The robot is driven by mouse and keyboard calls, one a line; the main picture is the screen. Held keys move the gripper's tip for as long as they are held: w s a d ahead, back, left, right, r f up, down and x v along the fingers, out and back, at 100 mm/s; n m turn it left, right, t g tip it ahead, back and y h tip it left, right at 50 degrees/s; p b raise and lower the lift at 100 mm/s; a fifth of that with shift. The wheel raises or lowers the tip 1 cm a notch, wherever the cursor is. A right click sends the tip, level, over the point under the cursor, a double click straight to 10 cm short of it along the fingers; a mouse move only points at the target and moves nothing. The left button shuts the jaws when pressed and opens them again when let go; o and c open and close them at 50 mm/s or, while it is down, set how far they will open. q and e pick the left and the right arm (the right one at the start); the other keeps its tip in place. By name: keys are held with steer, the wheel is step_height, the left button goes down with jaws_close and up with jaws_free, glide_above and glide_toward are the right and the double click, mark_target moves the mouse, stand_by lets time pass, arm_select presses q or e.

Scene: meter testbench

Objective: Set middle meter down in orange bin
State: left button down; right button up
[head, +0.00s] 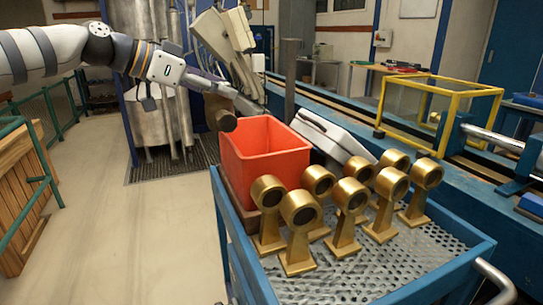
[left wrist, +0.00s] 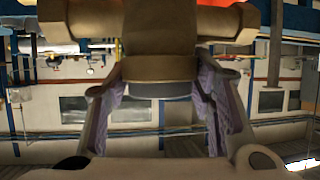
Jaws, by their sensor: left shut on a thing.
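My left gripper (head: 212,88) reaches in from the left, beside and above the back left of the orange bin (head: 265,170). It is shut on a brass-coloured meter (head: 220,113), which hangs in the air by the bin's back left corner. In the left wrist view the meter (left wrist: 160,68) sits between the two fingers (left wrist: 160,100). From these views I cannot tell whether the meter is over the bin's opening. The bin looks empty where its inside shows. Several similar gold meters (head: 299,215) stand upright on the blue cart. My right gripper is not in view.
The blue cart (head: 437,291) has a perforated metal top with free room at the front right. A white and grey case (head: 333,135) leans right beside the bin. A blue bench with a yellow frame (head: 442,85) runs behind. Open floor (head: 140,235) lies left.

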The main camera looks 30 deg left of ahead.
arm_select(q)
steer(key=w+d+f+b, duration=0.1)
steer(key=w+d+f, duration=0.1)
steer(key=w+f, duration=0.1)
steer(key=w+d+f+b, duration=0.1)
steer(key=w+d+f, duration=0.1)
steer(key=w+f, duration=0.1)
steer(key=w+d+f+b, duration=0.1)
steer(key=w+d+f, duration=0.2)
steer(key=w+f, duration=0.1)
steer(key=shift+w+f+b, duration=0.1)
steer(key=shift+f+b, duration=0.25)
steer(key=shift+f, duration=0.75)
steer(key=shift+r, duration=0.1)
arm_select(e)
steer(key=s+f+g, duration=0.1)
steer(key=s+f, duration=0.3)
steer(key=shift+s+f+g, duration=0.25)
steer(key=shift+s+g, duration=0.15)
arm_select(q)
steer(key=shift+f, duration=0.65)
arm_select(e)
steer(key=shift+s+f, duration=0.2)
